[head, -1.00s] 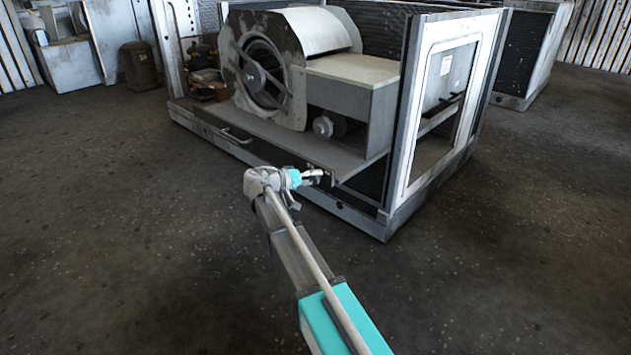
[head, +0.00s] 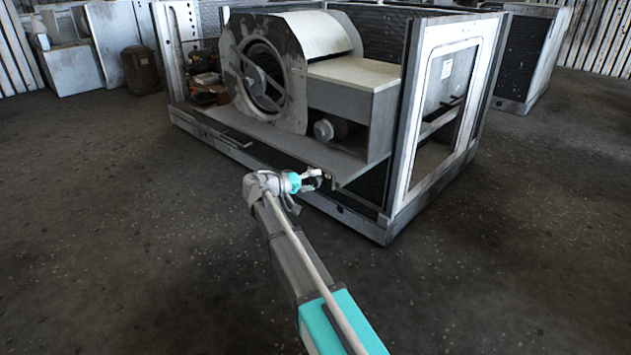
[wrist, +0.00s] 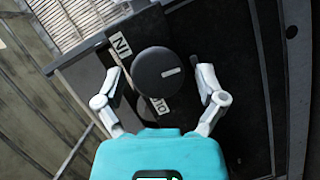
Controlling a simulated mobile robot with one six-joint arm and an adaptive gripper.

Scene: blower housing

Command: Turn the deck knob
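The deck knob (wrist: 160,75) is a dark round disc with a short white pointer mark in the wrist view. The mark sits right of its centre and points roughly right. White lettered labels lie by it, one at upper left (wrist: 121,43) and one partly hidden below it (wrist: 160,106). My gripper (wrist: 159,79) is open, with one finger on each side of the knob and a visible gap on both sides. In the head view my gripper (head: 313,180) is at the front edge of the blower housing's deck (head: 270,140); the knob cannot be made out clearly there.
The blower wheel housing (head: 265,75) and a grey box (head: 350,80) stand on the deck behind my gripper. A white-framed panel (head: 440,110) rises to the right. The floor in front is clear.

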